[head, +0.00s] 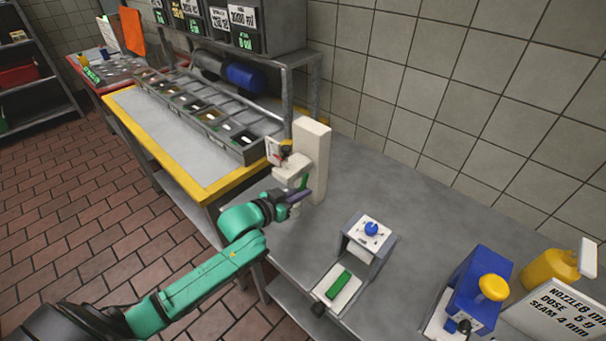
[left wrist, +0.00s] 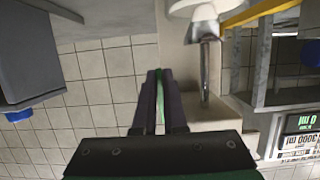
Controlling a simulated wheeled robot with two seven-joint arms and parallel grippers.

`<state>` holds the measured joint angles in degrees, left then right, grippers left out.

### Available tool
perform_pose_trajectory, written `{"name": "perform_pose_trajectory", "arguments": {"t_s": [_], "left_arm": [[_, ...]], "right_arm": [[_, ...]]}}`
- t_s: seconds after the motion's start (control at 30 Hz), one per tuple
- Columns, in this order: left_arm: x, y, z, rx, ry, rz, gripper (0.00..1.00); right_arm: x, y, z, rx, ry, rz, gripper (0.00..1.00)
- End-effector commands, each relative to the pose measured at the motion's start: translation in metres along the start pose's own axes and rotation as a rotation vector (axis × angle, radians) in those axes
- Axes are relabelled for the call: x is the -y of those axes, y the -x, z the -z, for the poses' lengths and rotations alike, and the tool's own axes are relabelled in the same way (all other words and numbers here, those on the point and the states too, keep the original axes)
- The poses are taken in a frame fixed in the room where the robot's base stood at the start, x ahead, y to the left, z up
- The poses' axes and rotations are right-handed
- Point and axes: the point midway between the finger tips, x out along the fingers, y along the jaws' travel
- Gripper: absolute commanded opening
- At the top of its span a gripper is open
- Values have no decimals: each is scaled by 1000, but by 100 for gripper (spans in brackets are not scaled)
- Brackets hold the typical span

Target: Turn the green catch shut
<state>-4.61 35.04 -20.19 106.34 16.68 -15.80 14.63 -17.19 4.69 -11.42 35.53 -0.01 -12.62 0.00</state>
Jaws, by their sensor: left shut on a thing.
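The green catch (head: 303,181) shows as a small green piece on the white upright dispenser (head: 312,150), at the middle of the head view. My left gripper (head: 304,196) is at the dispenser's front, with its dark fingers at the catch. In the left wrist view the two fingers (left wrist: 160,100) are close together, with a narrow green strip (left wrist: 160,112) between them. The fingers hide most of the catch, so I cannot tell its exact angle. A metal nozzle (left wrist: 205,50) shows beside the fingers. My right gripper is not in view.
A grey press (head: 368,238) with a blue knob and a green bar (head: 341,284) stands in front. A blue device (head: 480,285) with a yellow knob and a yellow bottle (head: 550,272) are at right. A yellow-edged table (head: 215,190) with a tray of bins is at left.

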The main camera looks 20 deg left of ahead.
Motion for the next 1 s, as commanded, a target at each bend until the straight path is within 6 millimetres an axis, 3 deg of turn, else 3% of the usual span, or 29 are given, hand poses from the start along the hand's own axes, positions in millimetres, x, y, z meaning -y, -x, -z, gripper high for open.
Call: {"name": "perform_pose_trajectory", "arguments": {"t_s": [0.03, 0.1, 0.47, 0.5, 0.57, 1.0], "left_arm": [[0, 4, 10, 25, 1, -1, 0], [0, 5, 7, 53, 1, 0, 0], [0, 4, 0, 73, 0, 1, 0], [0, 4, 0, 73, 0, 1, 16], [0, 4, 0, 73, 0, 1, 39], [0, 12, -1, 74, 0, 1, 39]], "right_arm": [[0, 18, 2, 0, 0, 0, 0], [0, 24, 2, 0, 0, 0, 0], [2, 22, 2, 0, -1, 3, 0], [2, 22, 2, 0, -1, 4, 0], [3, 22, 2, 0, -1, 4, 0], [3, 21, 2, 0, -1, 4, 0]]}}
